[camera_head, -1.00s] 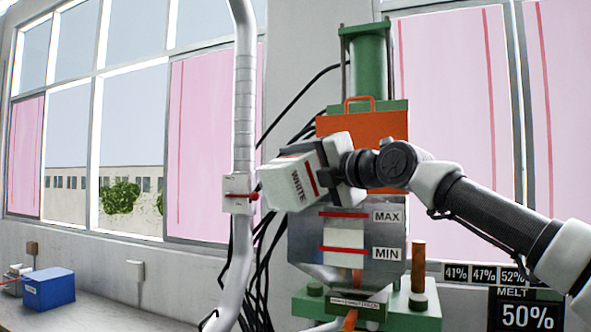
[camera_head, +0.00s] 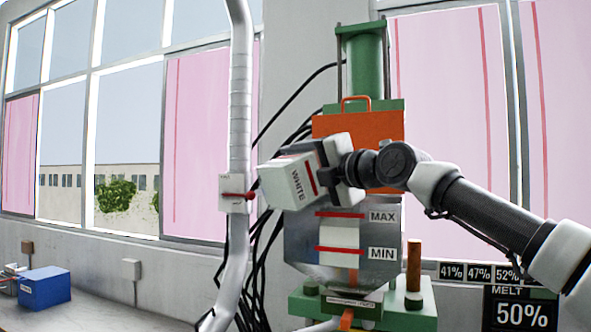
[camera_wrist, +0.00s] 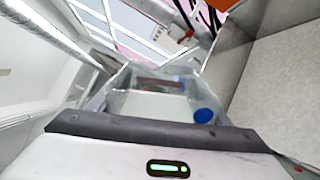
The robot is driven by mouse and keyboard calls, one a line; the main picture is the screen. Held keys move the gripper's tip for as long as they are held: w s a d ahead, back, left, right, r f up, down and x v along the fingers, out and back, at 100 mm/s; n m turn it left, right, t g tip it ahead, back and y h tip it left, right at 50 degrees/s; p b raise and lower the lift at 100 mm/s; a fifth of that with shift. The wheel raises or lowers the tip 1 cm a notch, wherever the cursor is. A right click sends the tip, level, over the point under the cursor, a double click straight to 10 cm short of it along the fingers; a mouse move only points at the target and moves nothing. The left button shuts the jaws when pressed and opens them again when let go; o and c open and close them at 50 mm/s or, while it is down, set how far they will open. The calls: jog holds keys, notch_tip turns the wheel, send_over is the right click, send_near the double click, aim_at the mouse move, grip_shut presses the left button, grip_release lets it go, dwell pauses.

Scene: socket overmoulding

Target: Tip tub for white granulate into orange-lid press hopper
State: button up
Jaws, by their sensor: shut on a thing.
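The tub marked WHITE (camera_head: 288,184) is a pale box with a red stripe, held tilted above the press hopper (camera_head: 305,237). My gripper (camera_head: 345,172) is shut on the tub and comes in from the right. The hopper is grey, with a window between red MAX and MIN lines; the window looks pale. Its orange lid (camera_head: 350,125) stands upright behind the tub. The hopper mouth is mostly hidden by tub and gripper. In the wrist view a pale speckled surface (camera_wrist: 275,105) lies at the right; I cannot tell whether any granulate is falling.
A silver pipe (camera_head: 241,110) with a small white box (camera_head: 234,193) and red knob runs close to the tub's left. Black cables hang behind. A blue box (camera_head: 44,287) lies on the bench at the far left. The screen (camera_head: 521,314) reads MELT 50%.

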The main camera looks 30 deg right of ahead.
jog(key=shift+m+h, duration=0.3)
jog(key=shift+m, duration=0.2)
jog(key=shift+w+d+f+p, duration=0.15)
jog(key=shift+d+f, duration=0.15)
jog(key=shift+d, duration=0.3)
jog(key=shift+w+d+f+p, duration=0.1)
jog(key=shift+d+f+p, duration=0.1)
jog(key=shift+d+f, duration=0.3)
jog(key=shift+w+d+f+p, duration=0.1)
jog(key=shift+d+f+p, duration=0.05)
jog(key=shift+d, duration=0.55)
jog(key=shift+d+r, duration=0.2)
jog(key=shift+d, duration=0.2)
dwell(0.4)
jog(key=shift+w+d+r+m+p, duration=0.1)
jog(key=shift+d+r+m+p, duration=0.05)
jog(key=shift+d+m+p, duration=0.25)
jog(key=shift+w+d+r+m+p, duration=0.1)
jog(key=shift+d+m+p, duration=0.25)
jog(key=shift+d, duration=0.15)
dwell(0.7)
jog(key=shift+w+d, duration=0.1)
jog(key=shift+d, duration=0.15)
jog(key=shift+d+f, duration=0.1)
dwell(0.4)
jog(key=shift+w+r+m, duration=0.15)
jog(key=shift+r+m, duration=0.25)
jog(key=shift+m, duration=0.45)
dwell(0.4)
